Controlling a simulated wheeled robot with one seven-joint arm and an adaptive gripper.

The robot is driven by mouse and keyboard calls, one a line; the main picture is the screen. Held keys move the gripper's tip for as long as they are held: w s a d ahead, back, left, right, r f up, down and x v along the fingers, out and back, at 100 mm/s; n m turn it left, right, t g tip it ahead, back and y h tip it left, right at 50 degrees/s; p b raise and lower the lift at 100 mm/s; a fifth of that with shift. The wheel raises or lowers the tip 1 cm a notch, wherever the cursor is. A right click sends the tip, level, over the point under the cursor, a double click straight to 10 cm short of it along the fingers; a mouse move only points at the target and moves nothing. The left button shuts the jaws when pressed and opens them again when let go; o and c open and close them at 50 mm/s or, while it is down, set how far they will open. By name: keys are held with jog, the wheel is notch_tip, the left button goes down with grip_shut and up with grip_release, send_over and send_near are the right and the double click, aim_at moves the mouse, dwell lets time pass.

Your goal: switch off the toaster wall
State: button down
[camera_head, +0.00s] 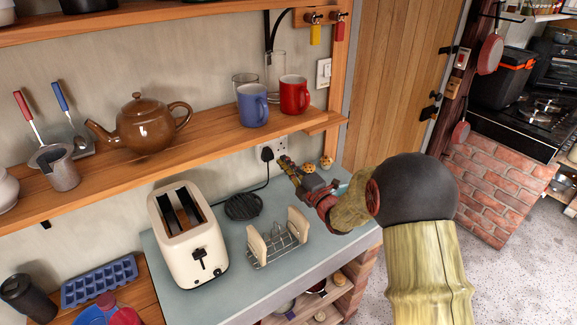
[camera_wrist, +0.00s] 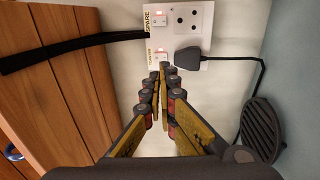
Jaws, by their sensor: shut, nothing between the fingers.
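The upper switch (camera_wrist: 158,20) sits by a label reading "SPARE". The lower switch (camera_wrist: 157,57) sits by a label too small to read surely, level with a black plug (camera_wrist: 188,57) in the socket. My gripper (camera_wrist: 163,72) is shut and empty, its tips just below the lower switch in the wrist view; I cannot tell if they touch it. In the head view my gripper (camera_head: 286,161) reaches the wall beside the plug (camera_head: 267,154). The cream toaster (camera_head: 208,240) stands on the counter.
A wooden shelf (camera_head: 225,136) with a teapot (camera_head: 145,125) and blue and red mugs (camera_head: 252,106) overhangs the counter near my gripper. A toast rack (camera_head: 278,246) stands below my arm. A black round trivet (camera_wrist: 260,130) and the plug's cord lie close by.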

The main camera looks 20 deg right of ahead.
jog(key=b+x, duration=0.1)
jog(key=x, duration=0.8)
jog(key=shift+w+b, duration=0.3)
jog(key=shift+w, duration=0.1)
jog(key=shift+a, duration=0.15)
